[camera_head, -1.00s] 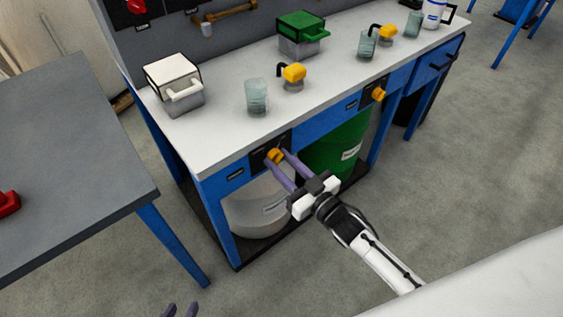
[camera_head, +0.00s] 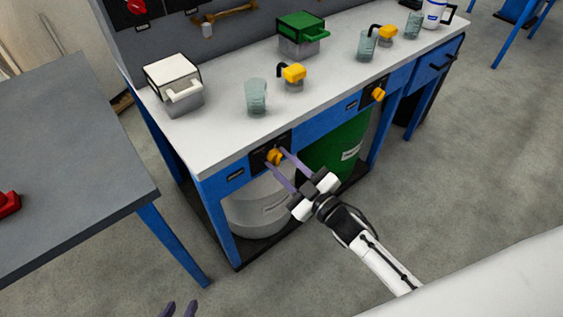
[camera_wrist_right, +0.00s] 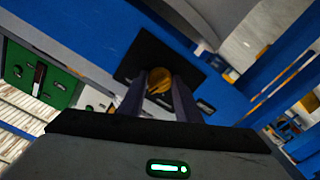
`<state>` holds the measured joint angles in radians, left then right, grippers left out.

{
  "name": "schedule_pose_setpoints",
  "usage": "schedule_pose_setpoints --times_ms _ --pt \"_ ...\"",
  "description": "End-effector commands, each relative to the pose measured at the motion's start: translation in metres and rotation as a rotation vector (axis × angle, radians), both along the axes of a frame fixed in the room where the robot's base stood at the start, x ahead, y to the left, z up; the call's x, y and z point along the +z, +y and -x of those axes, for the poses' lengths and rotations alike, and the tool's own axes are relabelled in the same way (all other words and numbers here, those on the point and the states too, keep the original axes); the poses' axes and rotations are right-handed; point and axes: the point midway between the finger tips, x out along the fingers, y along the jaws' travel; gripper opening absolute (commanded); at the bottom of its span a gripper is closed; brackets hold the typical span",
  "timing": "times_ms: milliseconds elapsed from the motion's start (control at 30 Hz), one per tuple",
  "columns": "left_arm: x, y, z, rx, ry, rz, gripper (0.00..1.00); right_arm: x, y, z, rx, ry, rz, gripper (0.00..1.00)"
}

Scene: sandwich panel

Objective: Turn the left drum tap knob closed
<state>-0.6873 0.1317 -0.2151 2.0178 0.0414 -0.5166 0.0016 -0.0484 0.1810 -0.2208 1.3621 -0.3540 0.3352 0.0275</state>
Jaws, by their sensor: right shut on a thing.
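The left drum tap knob (camera_head: 274,157) is orange-yellow and sits on a black plate on the blue front rail, above the whitish drum (camera_head: 250,206). My right gripper (camera_head: 274,157) has its purple fingers on either side of this knob and is shut on it. In the right wrist view the knob (camera_wrist_right: 160,84) shows between the fingertips, in front of the dark plate, partly hidden by the fingers. Only the two fingertips of my left gripper (camera_head: 180,310) show at the bottom edge; they are apart with nothing between them.
A second orange knob (camera_head: 378,94) sits further right above the green drum (camera_head: 335,150). The white bench top (camera_head: 215,135) carries glasses, yellow-topped taps and a white-lidded box (camera_head: 173,84). A grey table (camera_head: 70,170) stands at left. Floor between is clear.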

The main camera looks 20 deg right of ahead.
Motion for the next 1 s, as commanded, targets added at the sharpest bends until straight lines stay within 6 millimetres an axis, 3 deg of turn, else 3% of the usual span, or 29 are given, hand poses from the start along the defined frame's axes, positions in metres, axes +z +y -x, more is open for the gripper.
schedule_pose_setpoints --times_ms 1000 --pt "-0.016 -0.001 0.004 0.0 0.004 0.008 0.31 -0.001 -0.001 0.0 0.001 -0.313 0.866 0.08"
